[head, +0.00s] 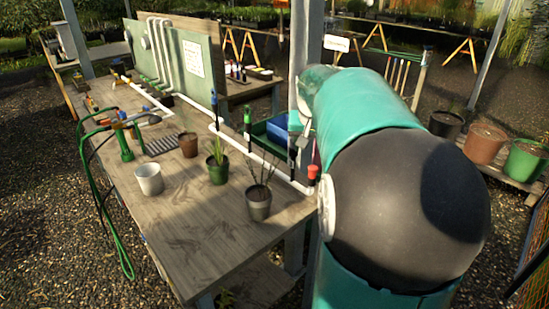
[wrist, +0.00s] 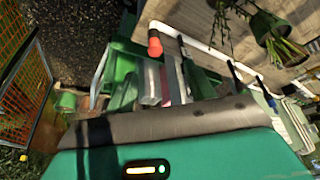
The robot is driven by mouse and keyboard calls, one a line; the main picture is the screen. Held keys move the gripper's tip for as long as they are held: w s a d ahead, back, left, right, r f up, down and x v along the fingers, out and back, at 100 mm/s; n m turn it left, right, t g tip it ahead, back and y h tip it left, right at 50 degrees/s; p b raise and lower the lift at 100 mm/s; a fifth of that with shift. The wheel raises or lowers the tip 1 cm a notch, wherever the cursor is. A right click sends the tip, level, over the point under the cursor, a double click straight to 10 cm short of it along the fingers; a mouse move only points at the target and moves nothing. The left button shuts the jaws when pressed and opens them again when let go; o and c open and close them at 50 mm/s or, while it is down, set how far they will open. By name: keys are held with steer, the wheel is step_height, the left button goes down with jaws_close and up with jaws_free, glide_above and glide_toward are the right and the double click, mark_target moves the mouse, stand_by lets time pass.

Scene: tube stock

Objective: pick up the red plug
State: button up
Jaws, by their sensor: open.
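The red plug (head: 312,172) sits upright at the near right end of a white pipe (head: 262,160) on the wooden bench. In the wrist view the red plug (wrist: 154,44) is at the upper middle, beside the white pipe (wrist: 205,47). My gripper (wrist: 164,82) shows as grey fingers below the plug in the wrist view, apart from it and empty. The jaws are open, though their exact gap is hard to make out. In the head view my teal arm covers most of the gripper.
A green pot (head: 217,170) and a white pot (head: 149,180) are further left. Dark posts with green (head: 247,118) and blue tops rise along the pipe. A blue bin (head: 280,132) is behind.

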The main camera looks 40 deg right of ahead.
steer(key=d, duration=0.2)
glide_above(313, 167)
steer(key=s+a, duration=0.2)
step_height(313, 167, down, 8)
steer(key=shift+d+r, duration=0.1)
steer(key=shift+r, duration=0.15)
steer(key=shift+x, duration=3)
steer(key=shift+w+d+r, duration=0.1)
steer(key=shift+w, duration=0.1)
steer(key=c, duration=1)
steer(key=shift+c, duration=0.2)
steer(key=shift+r, duration=0.55)
step_height(313, 167, up, 3)
steer(key=shift+w+f, duration=0.1)
steer(key=shift+f, duration=0.15)
steer(key=w+a+r, duration=0.8)
steer(key=a+r, duration=0.1)
steer(key=a, duration=0.1)
steer(key=shift+w+a+r, duration=0.2)
steer(key=shift+w+a, duration=0.2)
